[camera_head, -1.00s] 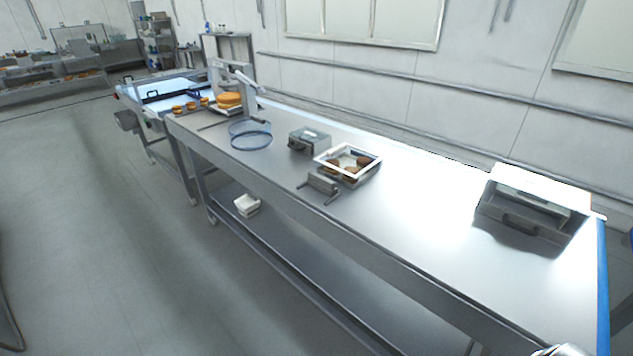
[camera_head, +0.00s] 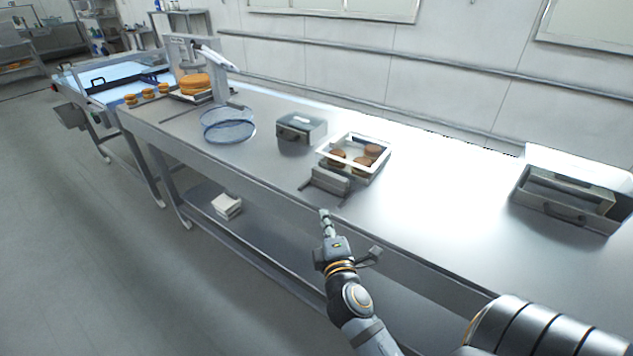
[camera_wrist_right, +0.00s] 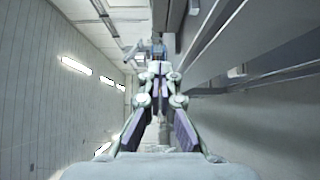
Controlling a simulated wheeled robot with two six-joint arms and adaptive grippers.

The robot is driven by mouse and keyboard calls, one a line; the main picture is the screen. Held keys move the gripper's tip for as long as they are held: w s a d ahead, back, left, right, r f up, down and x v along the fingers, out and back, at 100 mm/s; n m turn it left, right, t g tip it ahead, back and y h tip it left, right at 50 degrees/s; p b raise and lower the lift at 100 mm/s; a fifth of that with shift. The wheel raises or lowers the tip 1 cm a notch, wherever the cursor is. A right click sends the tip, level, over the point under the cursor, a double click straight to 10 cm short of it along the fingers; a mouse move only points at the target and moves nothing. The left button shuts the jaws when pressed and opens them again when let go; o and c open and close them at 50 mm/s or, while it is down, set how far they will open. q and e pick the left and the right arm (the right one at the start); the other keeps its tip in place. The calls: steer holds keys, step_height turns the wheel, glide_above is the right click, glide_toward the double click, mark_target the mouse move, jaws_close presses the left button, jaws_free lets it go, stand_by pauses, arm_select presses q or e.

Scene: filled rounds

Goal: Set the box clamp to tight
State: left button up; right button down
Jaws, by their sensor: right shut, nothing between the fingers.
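A white-rimmed box (camera_head: 382,146) with several brown rounds inside stands near the front of the steel table. A grey block with thin rods at its ends, which looks like the box clamp (camera_head: 331,181), is at the box's front side. Its setting is too small to read. My right gripper (camera_head: 325,213) is shut and empty, pointing up at the table's front edge, just short of the clamp and apart from it. Its closed fingers also show in the right wrist view (camera_wrist_right: 158,70). The clamp cannot be made out there. My left gripper is out of view.
A larger metal case (camera_head: 562,205) is at the right. The table top (camera_head: 440,190) between box and case is clear. A lower shelf holds a white stack (camera_head: 227,205).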

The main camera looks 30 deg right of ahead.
steer(key=p, duration=0.3)
glide_toward(324, 175)
steer(key=w, duration=0.1)
steer(key=w+a, duration=0.1)
steer(key=w, duration=0.1)
steer(key=shift+w+a+r, duration=0.15)
steer(key=shift+w+a, duration=0.2)
steer(key=d, duration=0.1)
steer(key=w+d, duration=0.1)
steer(key=d, duration=0.1)
steer(key=shift+w+p, duration=0.25)
steer(key=shift+p, duration=0.15)
steer(key=shift+w+d, duration=0.1)
steer(key=shift+d, duration=0.35)
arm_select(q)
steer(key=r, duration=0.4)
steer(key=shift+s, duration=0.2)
arm_select(e)
steer(key=shift+f, duration=0.2)
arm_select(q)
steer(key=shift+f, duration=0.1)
arm_select(e)
steer(key=shift+a, duration=0.1)
